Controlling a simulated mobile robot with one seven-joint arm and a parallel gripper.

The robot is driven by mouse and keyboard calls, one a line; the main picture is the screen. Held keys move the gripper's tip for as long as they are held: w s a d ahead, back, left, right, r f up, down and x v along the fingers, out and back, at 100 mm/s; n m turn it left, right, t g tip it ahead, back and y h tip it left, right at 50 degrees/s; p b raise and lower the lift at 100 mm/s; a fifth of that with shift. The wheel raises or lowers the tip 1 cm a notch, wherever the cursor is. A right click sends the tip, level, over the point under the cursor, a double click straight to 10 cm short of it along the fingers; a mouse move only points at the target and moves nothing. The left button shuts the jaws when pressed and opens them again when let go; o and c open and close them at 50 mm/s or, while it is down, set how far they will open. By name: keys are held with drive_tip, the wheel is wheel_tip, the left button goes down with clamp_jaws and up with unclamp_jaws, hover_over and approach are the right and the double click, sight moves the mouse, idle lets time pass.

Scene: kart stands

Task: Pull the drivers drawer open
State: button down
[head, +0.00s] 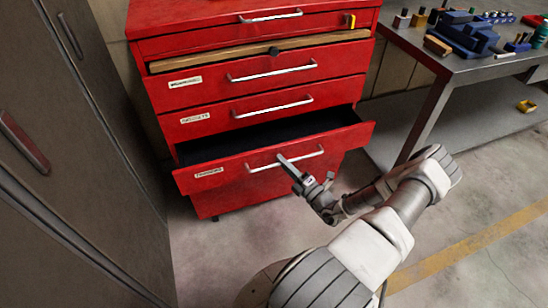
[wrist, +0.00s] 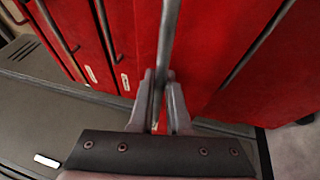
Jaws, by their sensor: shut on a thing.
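A red drawer (head: 345,142) low in the red tool cabinet stands pulled partway out in the head view, with its dark inside showing behind the front. Its front carries a white label (head: 209,173), too small to read surely, and a silver bar handle (head: 309,154). My gripper (head: 284,162) is at the middle of that handle. In the wrist view, my gripper (wrist: 160,84) is shut on the handle (wrist: 170,35), one finger on each side of the bar. Part of the handle is hidden behind the fingers.
Labelled shut drawers (head: 215,83) lie above the open one. A wooden board (head: 240,52) shows below the top drawer. A grey locker (head: 75,130) stands close at left. A workbench (head: 470,68) with tools and blue parts is at right. Concrete floor (head: 470,215) is clear at lower right.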

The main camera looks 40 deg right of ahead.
drive_tip(key=s+a+p, duration=0.1)
drive_tip(key=s+a, duration=0.1)
drive_tip(key=s, duration=0.6)
drive_tip(key=s+a+p, duration=0.1)
drive_tip(key=s+a, duration=0.1)
drive_tip(key=s, duration=0.7)
drive_tip(key=shift+a, duration=0.3)
drive_tip(key=shift+w, duration=0.1)
drive_tip(key=c, duration=1.2)
unclamp_jaws()
drive_tip(key=shift+o, duration=0.2)
drive_tip(key=v, duration=1.7)
drive_tip(key=shift+f, duration=0.15)
drive_tip(key=shift+d, duration=0.15)
